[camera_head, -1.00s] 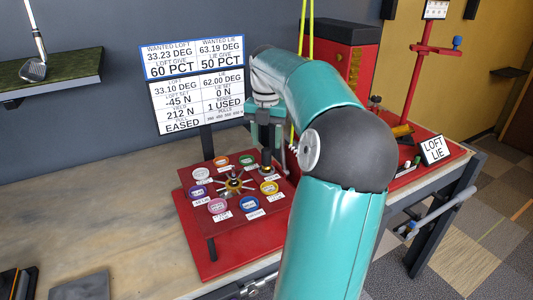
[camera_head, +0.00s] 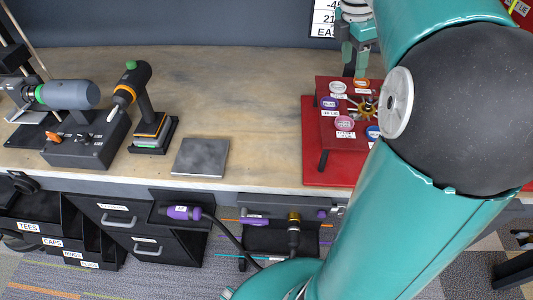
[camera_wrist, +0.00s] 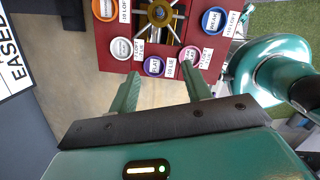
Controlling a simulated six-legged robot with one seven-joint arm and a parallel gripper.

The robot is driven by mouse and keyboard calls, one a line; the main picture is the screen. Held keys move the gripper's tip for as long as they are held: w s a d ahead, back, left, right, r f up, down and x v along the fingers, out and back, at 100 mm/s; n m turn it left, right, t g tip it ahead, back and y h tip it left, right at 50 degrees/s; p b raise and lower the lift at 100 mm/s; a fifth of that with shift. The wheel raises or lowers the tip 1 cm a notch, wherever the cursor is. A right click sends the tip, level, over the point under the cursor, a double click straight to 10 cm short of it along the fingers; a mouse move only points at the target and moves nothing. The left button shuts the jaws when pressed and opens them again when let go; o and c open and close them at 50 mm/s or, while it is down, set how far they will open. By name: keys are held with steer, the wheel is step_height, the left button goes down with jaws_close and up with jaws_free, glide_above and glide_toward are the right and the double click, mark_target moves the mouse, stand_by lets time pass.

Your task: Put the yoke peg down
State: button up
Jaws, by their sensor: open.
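My gripper (camera_head: 360,65) is over the back of the small red board (camera_head: 328,141) in the head view, with my arm covering the board's right side. In the wrist view my gripper (camera_wrist: 165,85) has its two green fingers spread apart, with nothing between them. The red board (camera_wrist: 112,62) carries several coloured round labelled pegs around a brass spoked wheel (camera_wrist: 158,13). A purple-rimmed one (camera_wrist: 153,66) lies ahead of the fingertips. I cannot tell which piece is the yoke peg; no peg is in my gripper.
A flat grey plate (camera_head: 200,157) lies on the wooden bench (camera_head: 240,90). A black stand with an orange-handled tool (camera_head: 131,90) and a grey cylindrical tool (camera_head: 66,95) stand at the left. The bench between plate and back wall is clear. Drawers hang below.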

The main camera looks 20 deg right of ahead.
steer(key=s+a+f+m+t+h, duration=0.15)
steer(key=a+m, duration=0.25)
steer(key=a, duration=0.5)
steer(key=s+a+f+m+t+y, duration=0.15)
steer(key=a+m, duration=0.25)
steer(key=a, duration=0.4)
steer(key=s+a+f+m+t+y, duration=0.2)
steer(key=s+a+f+m, duration=0.3)
steer(key=s+a+m, duration=0.3)
steer(key=shift+s+a+t, duration=0.4)
steer(key=shift+s+a, duration=0.05)
steer(key=shift+a, duration=0.8)
